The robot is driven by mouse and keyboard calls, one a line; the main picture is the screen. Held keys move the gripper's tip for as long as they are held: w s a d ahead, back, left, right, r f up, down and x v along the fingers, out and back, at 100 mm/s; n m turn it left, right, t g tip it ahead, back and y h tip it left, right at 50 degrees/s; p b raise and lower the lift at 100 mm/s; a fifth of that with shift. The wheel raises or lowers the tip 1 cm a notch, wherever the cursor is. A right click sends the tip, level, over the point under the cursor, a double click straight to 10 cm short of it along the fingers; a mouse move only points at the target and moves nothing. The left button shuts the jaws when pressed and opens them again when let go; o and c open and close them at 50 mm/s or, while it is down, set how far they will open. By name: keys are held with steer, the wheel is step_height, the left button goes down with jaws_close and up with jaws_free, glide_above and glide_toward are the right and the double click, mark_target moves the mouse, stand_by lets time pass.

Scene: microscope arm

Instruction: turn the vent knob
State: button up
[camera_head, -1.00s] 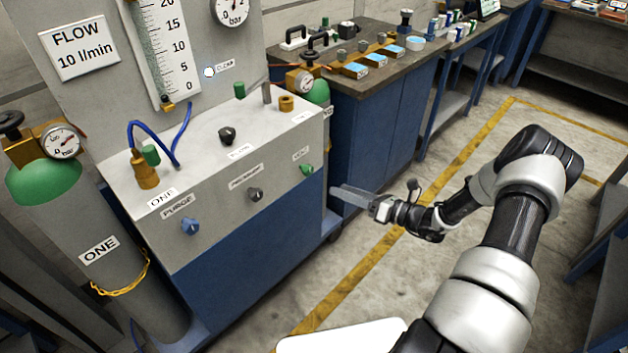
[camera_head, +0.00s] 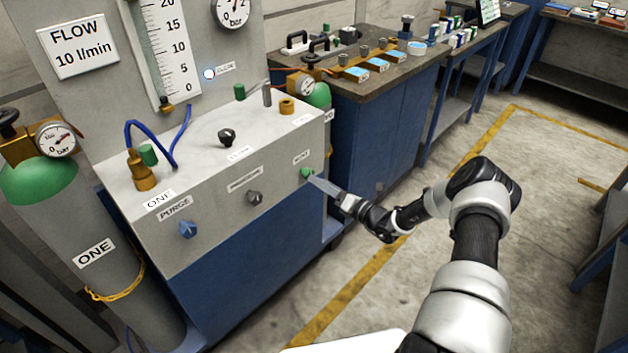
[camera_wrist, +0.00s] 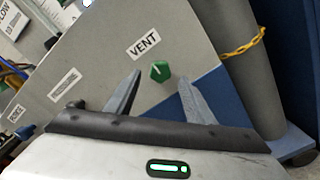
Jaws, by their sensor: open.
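The vent knob (camera_wrist: 160,71) is small and green with a white pointer mark. It sits on the panel's sloped front under a label reading VENT (camera_wrist: 143,45). In the head view the knob (camera_head: 306,173) is at the right end of the front row of knobs. My gripper (camera_wrist: 158,88) is open, with one finger on each side of the knob in the wrist view. The fingertips appear just short of the knob; I cannot tell whether they touch it. In the head view my gripper (camera_head: 312,181) reaches the knob from the right.
A blue PURGE knob (camera_head: 188,229) and a grey knob (camera_head: 254,198) share the panel front. A black knob (camera_head: 226,137) and brass fittings stand on top. A gas cylinder marked ONE (camera_head: 95,250) stands at the left. The floor (camera_head: 360,270) right of the cabinet is clear.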

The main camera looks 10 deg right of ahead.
mark_target(308, 174)
steer(key=shift+x, duration=1.95)
steer(key=c, duration=1.1)
steer(key=shift+o, duration=0.2)
